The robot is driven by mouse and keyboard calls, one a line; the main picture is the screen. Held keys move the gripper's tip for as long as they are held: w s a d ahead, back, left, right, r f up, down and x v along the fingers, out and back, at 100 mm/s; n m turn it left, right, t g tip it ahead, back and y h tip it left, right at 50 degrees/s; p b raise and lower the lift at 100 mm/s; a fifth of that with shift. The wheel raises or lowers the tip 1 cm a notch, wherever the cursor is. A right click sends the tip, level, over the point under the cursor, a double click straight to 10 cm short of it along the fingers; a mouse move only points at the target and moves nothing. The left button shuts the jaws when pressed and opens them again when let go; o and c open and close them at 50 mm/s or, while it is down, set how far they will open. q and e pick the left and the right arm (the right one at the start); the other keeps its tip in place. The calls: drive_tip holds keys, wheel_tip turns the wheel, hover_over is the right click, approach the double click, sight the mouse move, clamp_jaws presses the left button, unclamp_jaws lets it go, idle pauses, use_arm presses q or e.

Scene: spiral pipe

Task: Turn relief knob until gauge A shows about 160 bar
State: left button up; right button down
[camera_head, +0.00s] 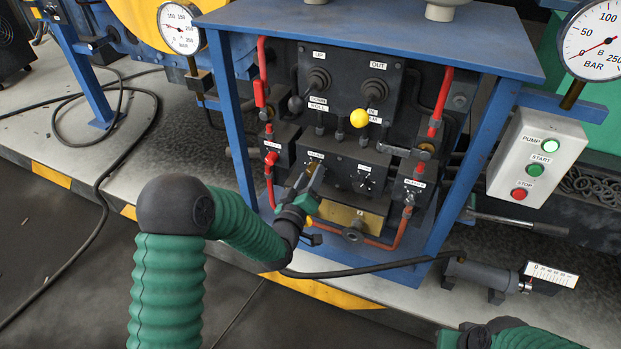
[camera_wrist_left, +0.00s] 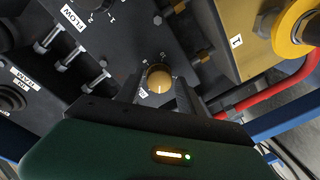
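Gauge A (camera_head: 181,28) is a round white dial at the top left; its red needle points left and slightly up, in the low part of the scale, but the exact value is too small to read. The relief knob (camera_wrist_left: 160,78) is a small round brass knob on the dark panel, partly covered in the head view. My left gripper (camera_head: 315,170) reaches it from the front; in the left wrist view its two fingers (camera_wrist_left: 160,92) lie on either side of the knob. Whether they press on it is unclear. My right gripper's fingers are out of view.
Gauge B (camera_head: 604,42) at top right has its needle near 0. A pump box (camera_head: 538,158) carries start and stop buttons. Red pipes (camera_head: 268,178) and blue frame legs (camera_head: 472,165) flank the panel.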

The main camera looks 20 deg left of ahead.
use_arm(q)
clamp_jaws()
drive_tip(key=shift+m, duration=0.3)
drive_tip(key=shift+s+a+f+m+h+p, duration=0.1)
drive_tip(key=shift+m+h+p, duration=0.5)
drive_tip(key=shift+m, duration=4.35)
drive_tip(key=shift+w+d+f+m+h+p, duration=0.25)
drive_tip(key=shift+m+p, duration=0.6)
drive_tip(key=shift+m, duration=4.15)
drive_tip(key=shift+s+a+m+h+p, duration=0.25)
drive_tip(key=shift+m+h+p, duration=0.4)
drive_tip(key=shift+m, duration=4.3)
